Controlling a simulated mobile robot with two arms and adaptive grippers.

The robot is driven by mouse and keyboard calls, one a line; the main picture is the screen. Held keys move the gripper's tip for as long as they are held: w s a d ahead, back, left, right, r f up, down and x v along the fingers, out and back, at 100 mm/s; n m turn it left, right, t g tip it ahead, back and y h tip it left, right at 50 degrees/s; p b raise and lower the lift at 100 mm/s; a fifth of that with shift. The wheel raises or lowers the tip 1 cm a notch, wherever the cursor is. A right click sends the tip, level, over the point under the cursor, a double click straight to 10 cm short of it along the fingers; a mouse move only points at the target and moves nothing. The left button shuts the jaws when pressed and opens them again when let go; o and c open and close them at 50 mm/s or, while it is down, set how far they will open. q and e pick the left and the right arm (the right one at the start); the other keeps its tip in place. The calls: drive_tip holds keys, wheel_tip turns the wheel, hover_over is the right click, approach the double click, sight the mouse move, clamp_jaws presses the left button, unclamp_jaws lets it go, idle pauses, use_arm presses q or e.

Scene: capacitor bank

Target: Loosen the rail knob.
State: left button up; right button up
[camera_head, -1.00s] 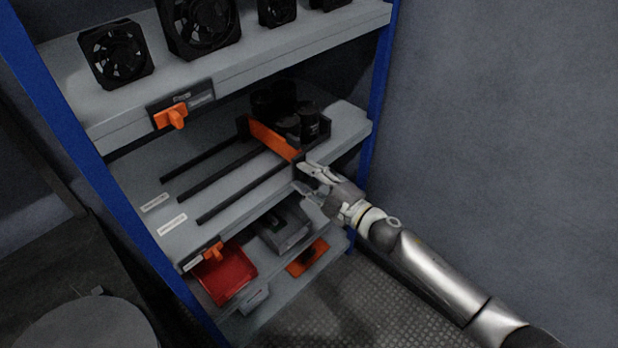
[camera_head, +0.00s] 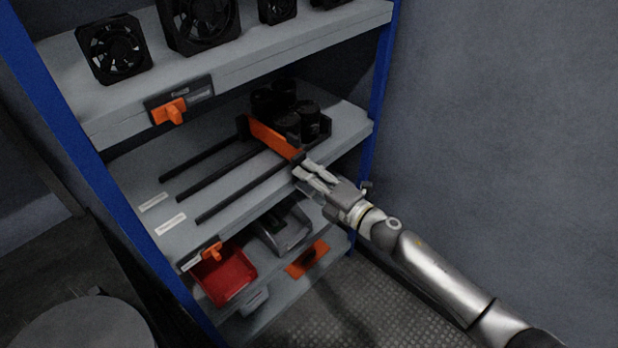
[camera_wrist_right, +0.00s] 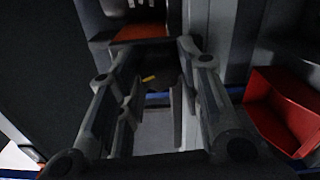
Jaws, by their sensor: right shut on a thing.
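The orange bar (camera_head: 275,139) with a dark end stands across dark rails (camera_head: 218,173) on the middle shelf. My right gripper (camera_head: 305,177) is at the front end of this bar, at the shelf's front edge. Its fingers are closed in around a small part there, which I take to be the rail knob; the fingers hide it. In the right wrist view the two fingers (camera_wrist_right: 153,100) face each other, with a small yellow mark between them and an orange surface (camera_wrist_right: 142,32) beyond. The view there is dark. My left gripper is not in view.
Several black cylinders (camera_head: 285,113) stand behind the bar. Orange handles sit on the upper (camera_head: 171,113) and middle (camera_head: 211,252) shelf edges. A red bin (camera_head: 225,276) and a grey box (camera_head: 284,232) are below. A blue post (camera_head: 379,90) rises close to my right arm.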

drive_tip(key=shift+f, duration=0.1)
drive_tip(key=o, duration=1)
drive_tip(key=shift+s+d, duration=0.1)
drive_tip(key=v, duration=1.1)
drive_tip(key=shift+s+d, duration=0.25)
drive_tip(key=shift+s, duration=0.05)
